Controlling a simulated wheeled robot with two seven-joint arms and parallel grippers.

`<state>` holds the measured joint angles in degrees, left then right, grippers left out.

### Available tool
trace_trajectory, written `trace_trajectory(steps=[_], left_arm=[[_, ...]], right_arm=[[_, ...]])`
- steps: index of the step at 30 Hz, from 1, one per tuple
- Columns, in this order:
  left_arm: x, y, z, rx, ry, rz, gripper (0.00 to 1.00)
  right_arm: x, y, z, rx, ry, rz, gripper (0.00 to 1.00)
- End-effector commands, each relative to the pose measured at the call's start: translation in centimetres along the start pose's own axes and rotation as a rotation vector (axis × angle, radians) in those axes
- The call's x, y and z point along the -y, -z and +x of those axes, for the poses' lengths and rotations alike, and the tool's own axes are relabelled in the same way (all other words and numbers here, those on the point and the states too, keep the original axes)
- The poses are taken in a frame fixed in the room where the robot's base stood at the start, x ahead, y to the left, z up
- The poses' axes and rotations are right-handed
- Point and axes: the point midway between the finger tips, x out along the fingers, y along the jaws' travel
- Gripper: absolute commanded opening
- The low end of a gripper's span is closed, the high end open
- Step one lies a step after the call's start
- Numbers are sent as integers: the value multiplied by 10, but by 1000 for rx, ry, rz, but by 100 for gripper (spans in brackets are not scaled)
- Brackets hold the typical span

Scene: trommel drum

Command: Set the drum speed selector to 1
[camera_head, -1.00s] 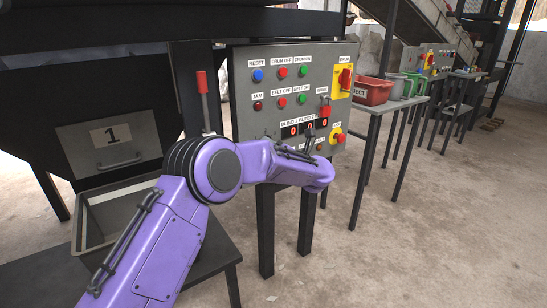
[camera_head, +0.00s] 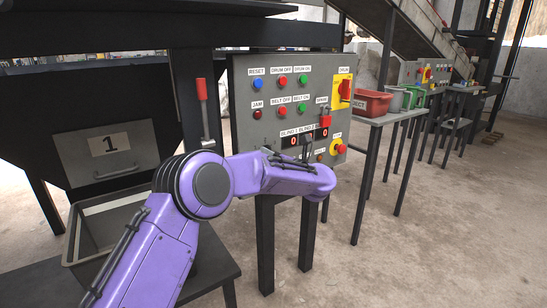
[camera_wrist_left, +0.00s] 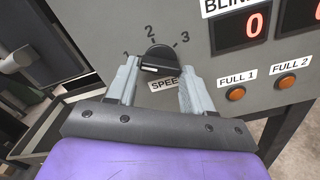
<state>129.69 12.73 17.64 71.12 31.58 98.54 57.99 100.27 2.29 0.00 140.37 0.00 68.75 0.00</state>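The drum speed selector (camera_wrist_left: 160,58) is a black knob with a white mark, on the grey panel in the left wrist view. Numbers 1, 2 and 3 run around it from left to right. The white mark is at the knob's lower left, on the side of the 1. My left gripper (camera_wrist_left: 158,80) has its two grey fingers apart, one on each side of the knob. I cannot tell whether they touch it. In the head view my purple left arm hides most of this gripper and the selector. My right gripper is not in view.
The control panel (camera_head: 240,105) carries several buttons, a yellow-backed red drum switch (camera_head: 344,90) and a red-and-yellow stop button (camera_head: 338,147). A red-handled lever (camera_head: 203,105) stands left of it. A red bin (camera_head: 373,103) sits on a table at right. Open floor lies at lower right.

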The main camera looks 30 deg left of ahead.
Motion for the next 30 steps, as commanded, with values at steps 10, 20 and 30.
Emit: trace_trajectory(steps=[10,20,30], left_arm=[[0,0,-1,2,1,2,74],[0,-2,-63,5,3,4,74],[0,0,-106,0,0,2,74]], right_arm=[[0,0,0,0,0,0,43],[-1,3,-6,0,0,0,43],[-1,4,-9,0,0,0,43]])
